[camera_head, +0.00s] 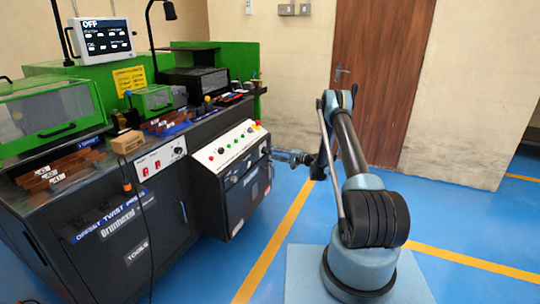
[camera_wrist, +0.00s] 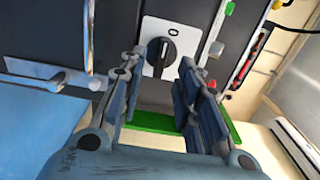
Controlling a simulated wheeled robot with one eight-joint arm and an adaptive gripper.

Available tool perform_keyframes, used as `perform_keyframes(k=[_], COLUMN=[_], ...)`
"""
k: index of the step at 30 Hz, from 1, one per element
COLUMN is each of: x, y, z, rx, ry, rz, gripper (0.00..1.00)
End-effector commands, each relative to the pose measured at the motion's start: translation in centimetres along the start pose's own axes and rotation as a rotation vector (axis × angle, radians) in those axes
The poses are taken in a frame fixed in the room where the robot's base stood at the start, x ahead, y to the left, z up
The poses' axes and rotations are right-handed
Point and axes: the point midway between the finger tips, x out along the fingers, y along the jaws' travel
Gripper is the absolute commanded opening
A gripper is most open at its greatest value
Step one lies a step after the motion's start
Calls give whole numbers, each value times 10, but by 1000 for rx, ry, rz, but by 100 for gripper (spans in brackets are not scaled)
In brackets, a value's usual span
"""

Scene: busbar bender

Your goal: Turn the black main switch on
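The black main switch (camera_wrist: 160,52) is a rotary knob with a white mark on a white plate (camera_wrist: 183,32), seen in the wrist view. The knob's grip bar looks roughly upright in that picture. My gripper (camera_wrist: 162,60) is open, with one finger to the left and one to the right of the knob. I cannot tell whether the fingers touch it. In the head view my gripper (camera_head: 291,157) is at the right end of the green and black machine (camera_head: 110,225). The switch is hidden there. The machine's screen (camera_head: 102,40) reads OFF.
A sloped white control panel (camera_head: 232,146) with coloured buttons is on the machine's front, left of my gripper. A cardboard box (camera_head: 127,142) and copper-coloured bars (camera_head: 60,172) lie on the machine. A brown door (camera_head: 385,75) is behind. The blue floor (camera_head: 300,215) around is clear.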

Motion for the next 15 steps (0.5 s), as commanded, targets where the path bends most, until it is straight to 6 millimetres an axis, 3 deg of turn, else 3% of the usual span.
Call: perform_keyframes(k=[6,15], x=[33,48], y=[0,0], z=[1,0], rx=[0,0], ry=[-2,0], rz=[0,0], gripper=[31,31])
